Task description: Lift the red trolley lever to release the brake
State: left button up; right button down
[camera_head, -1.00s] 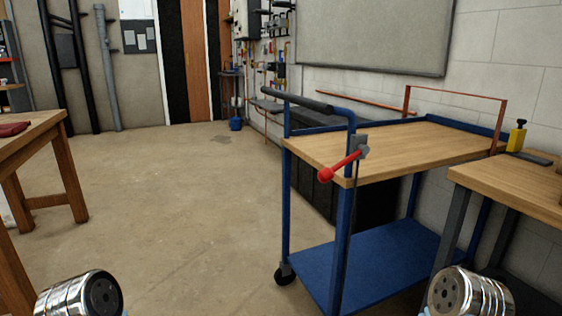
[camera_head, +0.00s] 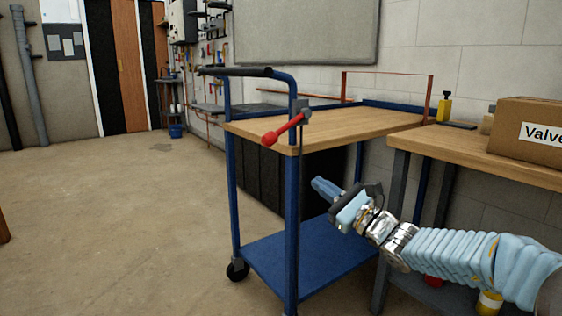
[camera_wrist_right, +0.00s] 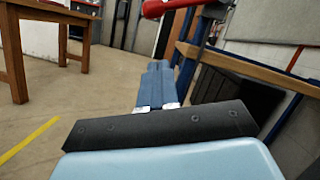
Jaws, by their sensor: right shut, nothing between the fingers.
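The red lever (camera_head: 284,129) has a round red knob at its lower left end and is fixed by a grey bracket to the blue trolley's (camera_head: 291,225) near corner post. It slants down to the left. My right gripper (camera_head: 317,184) is below and to the right of the lever, apart from it, with its fingers shut and empty. In the right wrist view the shut blue fingers (camera_wrist_right: 156,85) point forward, and the red lever (camera_wrist_right: 170,7) crosses the top edge above them. My left gripper is not in view.
The trolley has a wooden top (camera_head: 340,122) and a blue lower shelf (camera_head: 310,252). A wooden workbench (camera_head: 480,155) stands close on the right, with a cardboard box (camera_head: 525,130) on it. Open floor (camera_head: 110,220) lies to the left.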

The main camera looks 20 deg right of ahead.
aim_at(287, 127)
pick_arm(q)
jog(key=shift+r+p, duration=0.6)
jog(key=shift+p, duration=0.05)
pick_arm(e)
jog(key=s+r+x, duration=0.1)
jog(key=r+x, duration=0.1)
jog(key=x, duration=1)
jog(key=shift+a, duration=0.5)
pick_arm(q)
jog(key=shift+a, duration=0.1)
pick_arm(e)
jog(key=shift+w+r, duration=0.1)
jog(key=shift+r, duration=0.1)
